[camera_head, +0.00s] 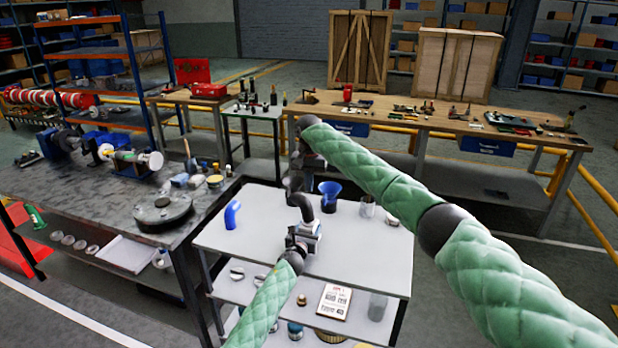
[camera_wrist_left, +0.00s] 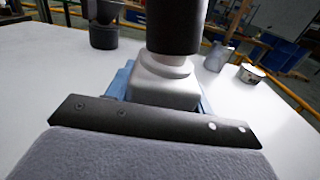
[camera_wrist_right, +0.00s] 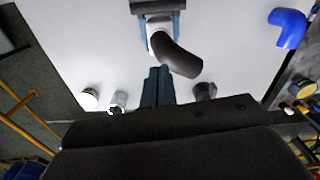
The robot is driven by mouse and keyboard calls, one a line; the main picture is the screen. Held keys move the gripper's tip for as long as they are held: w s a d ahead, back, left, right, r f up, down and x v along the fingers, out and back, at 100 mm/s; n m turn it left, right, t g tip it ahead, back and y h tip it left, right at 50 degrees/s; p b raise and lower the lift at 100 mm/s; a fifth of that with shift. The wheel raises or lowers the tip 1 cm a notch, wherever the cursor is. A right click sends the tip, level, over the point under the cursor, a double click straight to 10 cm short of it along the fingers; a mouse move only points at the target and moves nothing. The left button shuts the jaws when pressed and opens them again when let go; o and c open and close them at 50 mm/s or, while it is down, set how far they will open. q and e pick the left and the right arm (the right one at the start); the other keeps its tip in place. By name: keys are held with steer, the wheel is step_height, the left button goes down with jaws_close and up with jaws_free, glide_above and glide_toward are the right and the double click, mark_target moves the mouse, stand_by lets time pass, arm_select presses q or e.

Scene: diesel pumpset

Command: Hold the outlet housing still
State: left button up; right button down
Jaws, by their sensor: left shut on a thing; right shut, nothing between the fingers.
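The outlet housing (camera_head: 310,226) is a small silver-grey block standing on the white table. A black elbow pipe (camera_head: 303,203) rises from it, and this pipe also shows in the right wrist view (camera_wrist_right: 176,54). My left gripper (camera_head: 298,241) is shut on the housing. In the left wrist view the blue fingers lie on both sides of the pale housing (camera_wrist_left: 165,88), and its lower part is partly hidden by the gripper body. My right gripper (camera_wrist_right: 158,72) is shut and empty, close to the black elbow pipe and apart from the housing.
A blue elbow (camera_head: 232,214) stands on the left of the white table (camera_head: 350,265). A blue funnel (camera_head: 330,194) and small containers (camera_head: 367,206) stand at the back right. A dark workbench (camera_head: 95,195) with a round plate is close on the left. The table's front right is clear.

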glide_above(309, 207)
steer(key=shift+w+f, duration=0.15)
steer(key=shift+f, duration=0.9)
steer(key=shift+w+f, duration=0.1)
steer(key=shift+f, duration=0.95)
steer(key=shift+f, duration=0.25)
steer(key=shift+s+f, duration=0.15)
steer(key=shift+f, duration=0.4)
steer(key=shift+r, duration=0.1)
steer(key=shift+r, duration=1.2)
step_height(309, 207, up, 12)
steer(key=shift+w, duration=0.2)
steer(key=c, duration=2.2)
jaws_free()
steer(key=shift+r, duration=0.1)
